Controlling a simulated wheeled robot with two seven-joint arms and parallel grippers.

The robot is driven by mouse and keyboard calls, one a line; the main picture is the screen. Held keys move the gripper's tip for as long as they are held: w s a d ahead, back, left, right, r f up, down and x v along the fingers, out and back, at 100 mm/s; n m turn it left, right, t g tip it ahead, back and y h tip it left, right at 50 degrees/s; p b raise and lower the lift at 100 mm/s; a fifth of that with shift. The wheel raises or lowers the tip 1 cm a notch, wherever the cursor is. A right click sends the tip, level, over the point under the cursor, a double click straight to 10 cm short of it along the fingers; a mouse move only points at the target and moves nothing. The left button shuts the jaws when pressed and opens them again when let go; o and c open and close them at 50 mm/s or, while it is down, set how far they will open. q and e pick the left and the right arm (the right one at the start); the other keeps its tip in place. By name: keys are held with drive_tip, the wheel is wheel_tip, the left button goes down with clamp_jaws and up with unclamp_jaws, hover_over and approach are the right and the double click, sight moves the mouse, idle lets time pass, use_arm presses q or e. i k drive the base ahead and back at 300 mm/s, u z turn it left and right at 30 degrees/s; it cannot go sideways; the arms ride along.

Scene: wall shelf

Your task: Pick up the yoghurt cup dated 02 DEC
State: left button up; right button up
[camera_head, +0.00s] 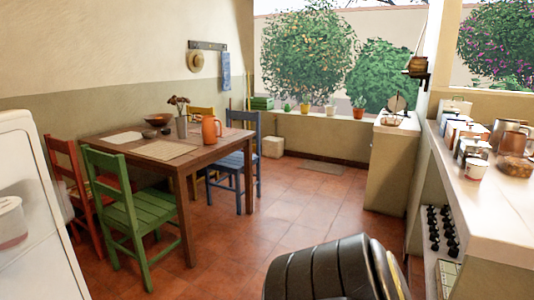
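A small white cup with a red mark (476,168) stands on the right-hand counter, near its left edge. A larger-looking white cup shape with a greyish top and a reddish band (10,224) shows at the left edge, against the white fridge-like panel. It is cut off by the frame, and I cannot tell whether it is a real cup or a picture on the panel. No date is legible on either one. A dark ribbed part of my own arm shows at the bottom centre. Neither of my grippers is in view.
The counter (493,226) also holds jars, tins and brown pots (515,168). A wooden table (126,139) stands at left centre with an orange jug (211,130) and coloured chairs around it. The white panel (42,255) fills the left edge. Tiled floor (300,213) is clear in the middle.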

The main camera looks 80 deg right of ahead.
sight(476, 169)
drive_tip(key=k, duration=0.95)
drive_tip(key=z, duration=0.75)
drive_tip(key=i, duration=1.05)
drive_tip(key=z, duration=3.25)
